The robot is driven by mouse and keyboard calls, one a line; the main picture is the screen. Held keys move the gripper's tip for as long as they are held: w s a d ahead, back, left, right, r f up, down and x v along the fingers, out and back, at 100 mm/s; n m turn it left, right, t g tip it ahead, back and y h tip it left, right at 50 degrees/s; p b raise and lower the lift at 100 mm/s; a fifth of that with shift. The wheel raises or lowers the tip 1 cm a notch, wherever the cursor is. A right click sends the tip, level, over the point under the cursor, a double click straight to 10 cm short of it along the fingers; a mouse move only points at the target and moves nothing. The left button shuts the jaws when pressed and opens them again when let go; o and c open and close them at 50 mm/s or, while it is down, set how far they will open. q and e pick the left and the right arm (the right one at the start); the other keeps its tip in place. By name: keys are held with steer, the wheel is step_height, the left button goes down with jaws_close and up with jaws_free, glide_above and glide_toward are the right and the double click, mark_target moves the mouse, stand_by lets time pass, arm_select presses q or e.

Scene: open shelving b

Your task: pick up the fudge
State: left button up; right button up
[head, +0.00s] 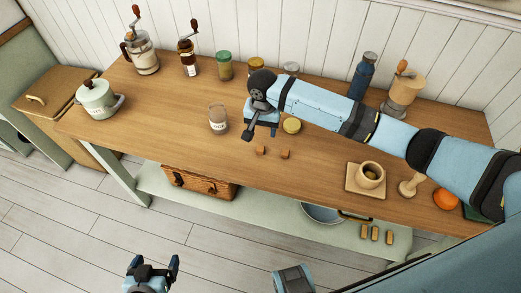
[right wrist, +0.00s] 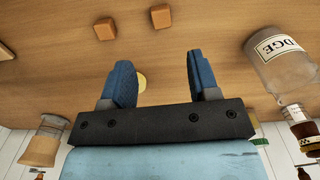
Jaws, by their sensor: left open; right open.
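Two small brown fudge cubes lie on the wooden counter, the left cube (head: 261,150) and the right cube (head: 286,154), a short gap apart. Both also show in the right wrist view, one cube (right wrist: 161,16) and the other cube (right wrist: 105,28), beyond my fingertips. A glass jar (head: 218,119) stands left of them; its label ends in "DGE" in the right wrist view (right wrist: 283,62). My right gripper (head: 262,130) is open and empty above the counter, just behind the cubes. My left gripper (head: 154,262) is open and empty, low in front of the counter.
A round yellowish item (head: 291,125) sits close to my right gripper. Several jars and grinders line the back. A mortar (head: 370,174) on a board and an orange (head: 445,199) stand right. The counter (head: 165,125) left of the jar is clear.

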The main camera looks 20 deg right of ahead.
mark_target(261, 145)
steer(key=f, duration=0.8)
steer(key=shift+a, duration=0.2)
steer(key=c, duration=1)
